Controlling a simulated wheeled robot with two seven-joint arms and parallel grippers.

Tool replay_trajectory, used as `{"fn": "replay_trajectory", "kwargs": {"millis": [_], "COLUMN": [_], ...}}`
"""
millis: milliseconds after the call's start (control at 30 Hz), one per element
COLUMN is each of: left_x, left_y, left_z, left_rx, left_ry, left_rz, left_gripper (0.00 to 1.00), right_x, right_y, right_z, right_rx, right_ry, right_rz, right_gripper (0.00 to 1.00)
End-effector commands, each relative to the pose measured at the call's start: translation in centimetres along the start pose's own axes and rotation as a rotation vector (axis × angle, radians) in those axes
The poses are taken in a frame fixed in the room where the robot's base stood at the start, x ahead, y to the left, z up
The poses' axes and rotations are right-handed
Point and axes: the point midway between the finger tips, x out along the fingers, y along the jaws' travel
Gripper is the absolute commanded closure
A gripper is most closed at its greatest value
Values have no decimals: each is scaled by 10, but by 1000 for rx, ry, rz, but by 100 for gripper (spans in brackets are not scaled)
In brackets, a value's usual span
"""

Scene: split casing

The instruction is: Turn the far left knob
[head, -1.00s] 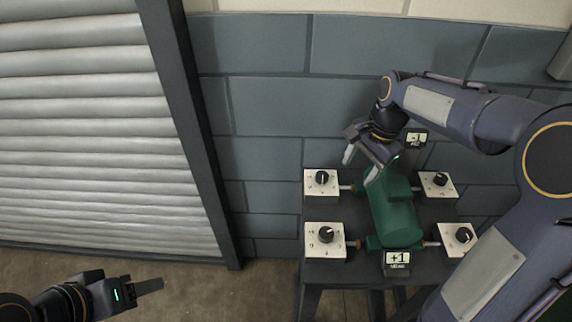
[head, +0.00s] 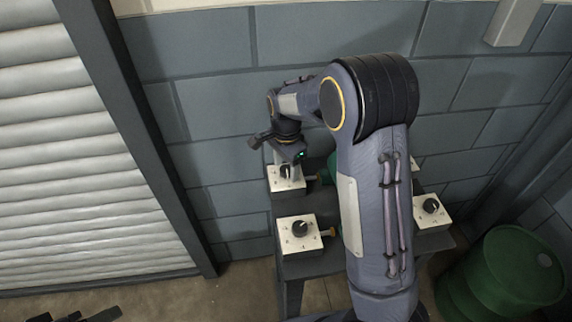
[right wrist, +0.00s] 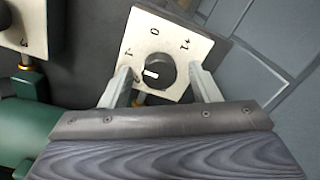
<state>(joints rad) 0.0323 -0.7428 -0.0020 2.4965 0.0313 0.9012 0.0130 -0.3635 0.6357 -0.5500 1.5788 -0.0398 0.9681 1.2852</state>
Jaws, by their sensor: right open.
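The far left knob, a black dial on a white plate, shows in the head view (head: 285,172), partly covered by my right gripper (head: 288,165). The open fingers of my right gripper (right wrist: 165,88) are on either side of the knob, with gaps visible. The green casing (right wrist: 65,115) is mostly hidden behind my arm in the head view. My left gripper (head: 95,315) is cut off at the bottom left.
The near left knob (head: 300,228) and near right knob (head: 431,206) sit on white plates on the dark stand (head: 305,266). The far right plate is mostly hidden by my arm. A green drum (head: 505,275) stands at the right. A block wall (head: 320,32) is behind.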

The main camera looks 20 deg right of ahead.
Motion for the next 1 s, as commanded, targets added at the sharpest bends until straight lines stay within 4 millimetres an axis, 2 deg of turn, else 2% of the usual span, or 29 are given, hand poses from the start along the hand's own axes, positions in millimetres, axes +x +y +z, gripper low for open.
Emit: {"fn": "replay_trajectory", "kwargs": {"millis": [200, 233, 567, 833, 1000], "left_x": [0, 0, 0, 0, 0], "left_y": [0, 0, 0, 0, 0], "left_z": [0, 0, 0, 0, 0], "left_rx": [0, 0, 0, 0, 0], "left_ry": [0, 0, 0, 0, 0], "left_rz": [0, 0, 0, 0, 0], "left_gripper": [44, 44, 44, 44, 44], "right_x": [1, 1, 0, 0, 0], "right_y": [0, 0, 0, 0, 0], "right_z": [0, 0, 0, 0, 0], "right_rx": [0, 0, 0, -29, -105], "right_ry": [-1, -1, -1, -1, 0], "right_rz": [0, 0, 0, 0, 0], "right_gripper": [44, 47, 89, 89, 89]}}
